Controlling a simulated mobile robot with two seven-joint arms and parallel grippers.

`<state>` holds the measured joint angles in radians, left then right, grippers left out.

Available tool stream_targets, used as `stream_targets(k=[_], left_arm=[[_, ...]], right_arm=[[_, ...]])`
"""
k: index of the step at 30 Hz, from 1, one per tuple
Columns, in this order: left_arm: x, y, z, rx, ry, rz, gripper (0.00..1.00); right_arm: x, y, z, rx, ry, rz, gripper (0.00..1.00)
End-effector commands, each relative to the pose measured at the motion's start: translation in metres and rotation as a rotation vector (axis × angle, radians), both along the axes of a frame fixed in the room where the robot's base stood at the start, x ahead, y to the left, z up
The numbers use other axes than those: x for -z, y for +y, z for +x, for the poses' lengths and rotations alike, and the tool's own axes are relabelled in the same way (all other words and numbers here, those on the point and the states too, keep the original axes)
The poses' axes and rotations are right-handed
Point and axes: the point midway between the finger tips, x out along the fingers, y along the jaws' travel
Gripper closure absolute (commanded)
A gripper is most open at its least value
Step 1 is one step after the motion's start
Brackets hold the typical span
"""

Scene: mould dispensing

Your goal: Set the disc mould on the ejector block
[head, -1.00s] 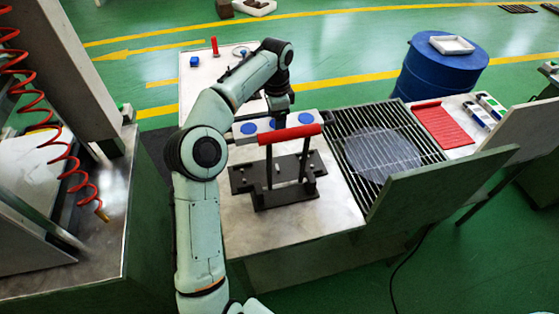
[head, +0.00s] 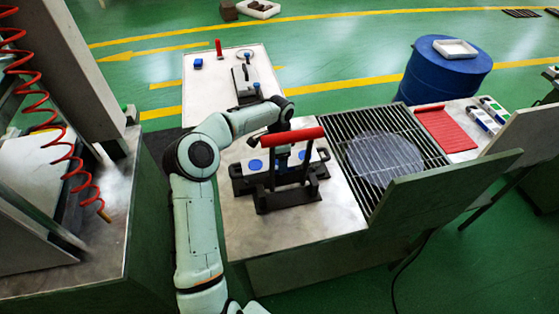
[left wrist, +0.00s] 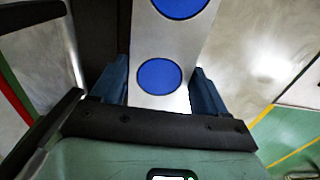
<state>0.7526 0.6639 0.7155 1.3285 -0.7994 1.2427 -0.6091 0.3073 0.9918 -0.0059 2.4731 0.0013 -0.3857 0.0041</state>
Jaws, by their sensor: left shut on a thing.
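The disc mould (head: 255,165) is a pale metal plate with blue discs. In the head view it lies level over the black ejector block (head: 287,199), behind the block's red-handled (head: 292,135) frame. I cannot tell whether the plate touches the block. My left gripper (head: 282,152) is shut on the mould near its middle, partly hidden by the handle and posts. In the left wrist view its blue fingers (left wrist: 162,88) stand on both sides of the plate (left wrist: 143,35), and two blue discs show. My right gripper is not in view.
A barred grate (head: 337,124) lies right of the block, with a green-grey board (head: 440,185) at its near side. A red ribbed mat (head: 446,131) and a blue drum (head: 445,75) are farther right. Another mould-like piece (head: 243,76) lies on the back table. Bare tabletop (head: 270,258) lies in front.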

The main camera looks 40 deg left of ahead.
Motion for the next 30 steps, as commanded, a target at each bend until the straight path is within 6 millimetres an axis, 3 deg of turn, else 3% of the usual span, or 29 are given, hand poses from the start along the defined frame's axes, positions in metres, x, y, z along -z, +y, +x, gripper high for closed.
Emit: stream_targets(k=[4,19,20,22,30], left_arm=[[0.013,0.000,0.001,0.000,-0.004,-0.001,0.94],[0.020,0.000,0.001,0.000,-0.004,0.002,0.94],[0.022,0.000,0.000,0.000,0.000,0.000,0.23],[0.022,0.000,0.000,0.000,-0.001,0.001,0.00],[0.021,0.000,0.000,0.000,0.000,0.000,0.00]], right_arm=[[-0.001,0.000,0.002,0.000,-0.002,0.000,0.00],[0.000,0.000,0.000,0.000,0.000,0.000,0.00],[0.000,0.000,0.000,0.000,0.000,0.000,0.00],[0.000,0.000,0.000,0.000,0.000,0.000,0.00],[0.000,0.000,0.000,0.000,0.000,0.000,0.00]])
